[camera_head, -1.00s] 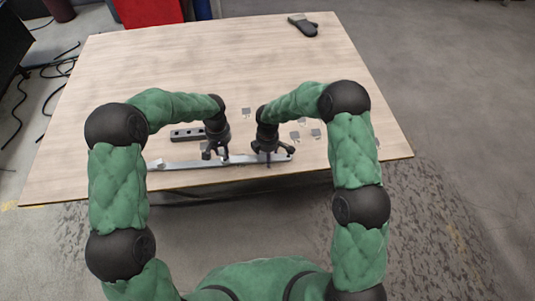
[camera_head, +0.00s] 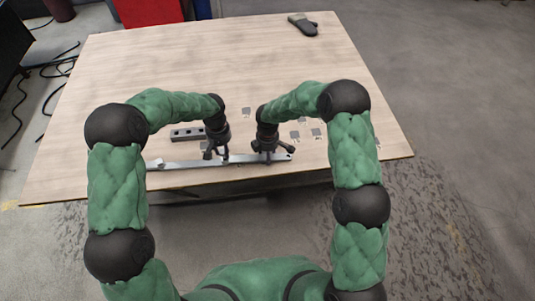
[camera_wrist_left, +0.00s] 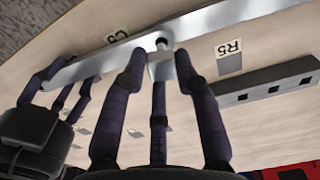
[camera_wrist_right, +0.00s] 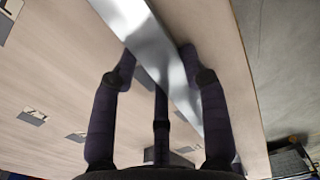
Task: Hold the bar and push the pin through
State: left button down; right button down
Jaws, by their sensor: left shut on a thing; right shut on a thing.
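A long flat silver bar (camera_head: 190,164) lies along the near edge of the table. My right gripper (camera_head: 270,153) is shut on the bar near its right end; the right wrist view shows the fingers on both sides of the bar (camera_wrist_right: 150,45). My left gripper (camera_head: 217,154) is over the middle of the bar. In the left wrist view its fingers are shut on a small silver piece with a round end, apparently the pin (camera_wrist_left: 161,68), against the bar (camera_wrist_left: 215,17). How deep the pin sits is hidden.
A dark block with holes (camera_head: 187,134) lies behind the bar. A small pale piece (camera_head: 160,162) sits at the bar's left part. Several small grey squares (camera_head: 246,112) mark the table. A dark mitt-like object (camera_head: 302,24) lies at the far edge. The table's middle (camera_head: 200,75) is clear.

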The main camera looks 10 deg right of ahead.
pick_arm(q)
jog(key=shift+f, duration=1.7)
dwell(1.8)
jog(key=c, duration=0.9)
grip_release()
jog(key=shift+o, duration=0.2)
jog(key=shift+r, duration=3.05)
pick_arm(e)
jog(key=c, duration=0.6)
grip_release()
jog(key=shift+o, duration=0.2)
